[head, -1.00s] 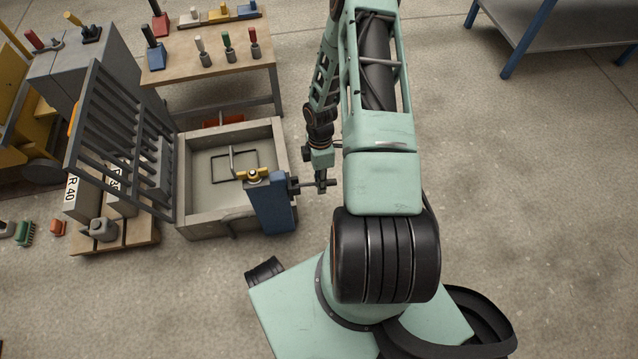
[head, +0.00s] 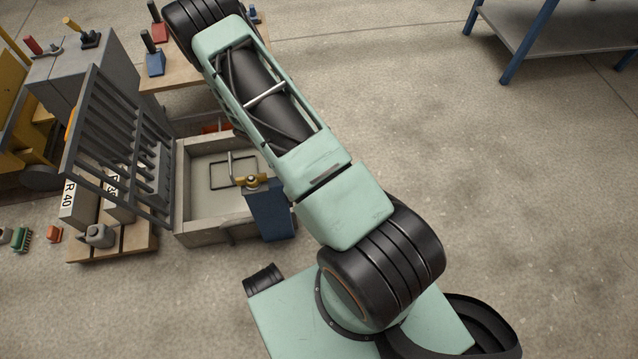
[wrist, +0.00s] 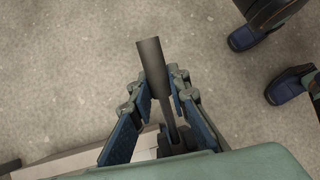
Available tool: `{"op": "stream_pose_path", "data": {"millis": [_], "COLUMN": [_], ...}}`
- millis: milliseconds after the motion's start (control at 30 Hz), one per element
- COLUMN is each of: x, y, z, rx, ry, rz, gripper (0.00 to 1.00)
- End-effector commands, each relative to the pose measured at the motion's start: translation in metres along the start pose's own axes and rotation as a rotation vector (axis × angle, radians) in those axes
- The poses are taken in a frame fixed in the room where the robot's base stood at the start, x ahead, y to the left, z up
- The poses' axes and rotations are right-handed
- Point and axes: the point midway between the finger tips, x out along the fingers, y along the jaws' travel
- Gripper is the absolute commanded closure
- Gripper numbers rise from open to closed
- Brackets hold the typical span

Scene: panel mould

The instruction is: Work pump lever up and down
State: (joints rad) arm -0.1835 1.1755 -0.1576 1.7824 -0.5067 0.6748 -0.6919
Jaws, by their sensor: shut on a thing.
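The blue pump box (head: 270,212) stands at the right front corner of the mould, with a yellow-and-black fitting (head: 252,182) on top. In the head view my arm hides the pump's lever and my gripper. In the wrist view the dark grey lever (wrist: 152,62) runs up between the fingers of my gripper (wrist: 160,90). My gripper is shut on the lever, whose thick end sticks out past the fingertips. The lever's lower end goes down behind the fingers, and its angle to the floor is hard to tell.
The open mould tray (head: 200,235) with a wire frame (head: 237,165) lies left of the pump. A dark slatted grid (head: 110,135) stands tilted at its left. Two blue shoe-like shapes (wrist: 243,38) show at right in the wrist view.

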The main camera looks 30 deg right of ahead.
Motion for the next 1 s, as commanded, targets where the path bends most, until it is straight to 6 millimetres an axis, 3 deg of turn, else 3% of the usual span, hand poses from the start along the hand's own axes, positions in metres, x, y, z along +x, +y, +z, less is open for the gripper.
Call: {"op": "stream_pose_path", "data": {"millis": [733, 767, 800, 933, 1000], "x": [-0.0076, -0.0076, -0.0076, -0.0074, -0.0073], "y": [-0.0014, -0.0014, -0.0014, -0.0014, -0.0014], "z": [0.0006, 0.0006, 0.0006, 0.0005, 0.0005], "rx": [0.017, 0.017, 0.017, 0.017, 0.017], "ry": [-0.092, -0.092, -0.092, -0.092, -0.091], "rz": [-0.003, -0.003, -0.003, -0.003, -0.003], "gripper": [1.0, 0.83, 0.79, 0.66, 0.66]}}
